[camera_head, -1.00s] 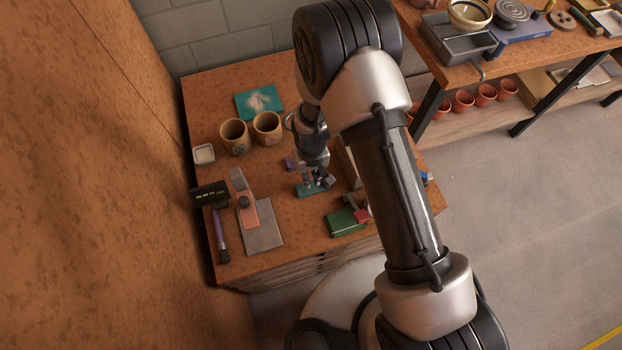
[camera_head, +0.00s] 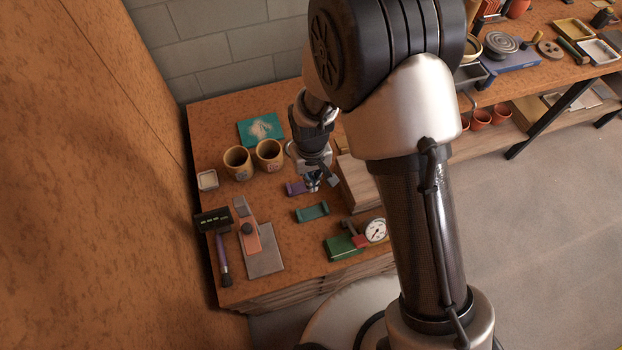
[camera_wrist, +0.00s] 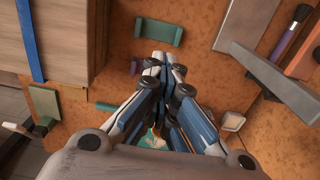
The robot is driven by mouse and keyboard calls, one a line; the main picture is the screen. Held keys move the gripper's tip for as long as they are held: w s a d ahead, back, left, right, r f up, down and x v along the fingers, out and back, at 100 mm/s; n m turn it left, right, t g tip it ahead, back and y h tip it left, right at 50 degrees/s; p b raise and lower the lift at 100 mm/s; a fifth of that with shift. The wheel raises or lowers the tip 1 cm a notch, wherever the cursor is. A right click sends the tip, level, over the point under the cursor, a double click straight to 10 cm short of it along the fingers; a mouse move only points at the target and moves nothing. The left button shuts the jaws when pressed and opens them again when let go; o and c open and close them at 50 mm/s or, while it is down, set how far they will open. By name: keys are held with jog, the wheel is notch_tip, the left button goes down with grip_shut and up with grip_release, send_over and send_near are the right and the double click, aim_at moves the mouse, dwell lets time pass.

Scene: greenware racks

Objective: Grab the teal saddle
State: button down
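The teal saddle (camera_head: 312,212) lies on the brown table, in front of my gripper in the head view. In the wrist view the teal saddle (camera_wrist: 158,32) lies across the top, beyond the fingertips and apart from them. My gripper (camera_head: 313,187) is over the table, behind the saddle in the head view. In the wrist view my gripper (camera_wrist: 167,64) has its fingertips brought together, with nothing visible between them. A purple piece (camera_head: 295,188) lies close beside the gripper, partly hidden by it.
A wooden block (camera_head: 357,184) stands right of the gripper. A green block (camera_head: 340,247) and a dial gauge (camera_head: 376,230) are at the front right. Two cups (camera_head: 238,163) and a teal mat (camera_head: 262,129) are behind. Bare table lies around the saddle.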

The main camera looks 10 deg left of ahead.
jog(key=c, duration=2.3)
grip_release()
jog(key=o, duration=1.8)
jog(key=shift+r, duration=0.1)
notch_tip(320, 180, up, 11)
send_over(312, 212)
jog(key=shift+s+a, duration=0.1)
jog(key=shift+a, duration=0.05)
jog(key=shift+o, duration=0.7)
jog(key=shift+r, duration=0.2)
jog(key=o, duration=0.4)
jog(key=f+b, duration=0.1)
jog(key=f, duration=0.7)
jog(key=f+b, duration=0.1)
jog(key=f, duration=1.6)
jog(key=shift+s+d+f+b, duration=0.1)
jog(key=shift+d+f+b, duration=0.3)
jog(key=shift+c, duration=0.2)
jog(key=shift+a+f+b, duration=0.2)
jog(key=shift+f+b, duration=0.9)
jog(key=shift+f, duration=1.9)
